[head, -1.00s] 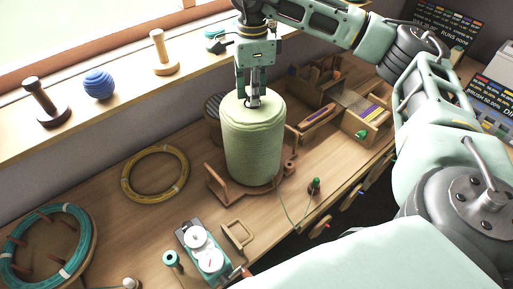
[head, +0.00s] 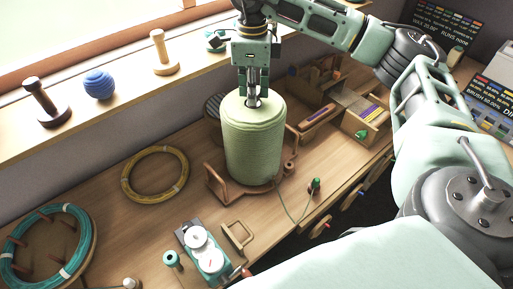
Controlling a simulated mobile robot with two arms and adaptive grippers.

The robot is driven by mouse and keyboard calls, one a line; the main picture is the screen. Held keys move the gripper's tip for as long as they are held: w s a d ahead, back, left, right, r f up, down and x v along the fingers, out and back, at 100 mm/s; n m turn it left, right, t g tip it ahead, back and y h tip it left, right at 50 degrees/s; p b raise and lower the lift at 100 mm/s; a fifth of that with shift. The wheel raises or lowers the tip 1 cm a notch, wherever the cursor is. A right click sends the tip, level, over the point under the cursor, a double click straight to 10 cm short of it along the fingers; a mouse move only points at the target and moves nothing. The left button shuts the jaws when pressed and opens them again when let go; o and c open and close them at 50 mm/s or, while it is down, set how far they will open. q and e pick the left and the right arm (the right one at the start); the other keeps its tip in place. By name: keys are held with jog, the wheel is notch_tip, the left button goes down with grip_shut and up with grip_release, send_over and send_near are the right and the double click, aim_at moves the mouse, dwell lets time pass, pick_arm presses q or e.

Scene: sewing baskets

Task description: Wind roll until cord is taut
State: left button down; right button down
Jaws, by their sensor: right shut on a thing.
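A large pale green roll (head: 252,145) stands upright in a wooden holder (head: 217,183) on the workbench. My right gripper (head: 253,101) comes down from above and is shut on the small knob or spindle at the roll's top centre. A thin green cord (head: 285,203) runs from the roll's base across the bench, bends, and goes up to a small green-topped peg (head: 315,186) near the front edge. The cord hangs in a curve, not straight. My left gripper is not in view.
A yellow cord coil (head: 155,174) lies left of the roll. A teal coil (head: 78,252) sits on a pegged board at lower left. A teal device with white discs (head: 204,248) is in front. Wooden trays (head: 366,128) stand at right; spools line the sill.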

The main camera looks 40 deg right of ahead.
jog(key=shift+d+m, duration=0.1)
jog(key=shift+m, duration=0.2)
jog(key=shift+f+m, duration=0.1)
jog(key=shift+m, duration=0.8)
jog(key=shift+m, duration=0.9)
jog(key=c, duration=1.7)
grip_release()
jog(key=shift+o, duration=0.7)
jog(key=shift+w+d, duration=0.1)
jog(key=shift+d, duration=0.1)
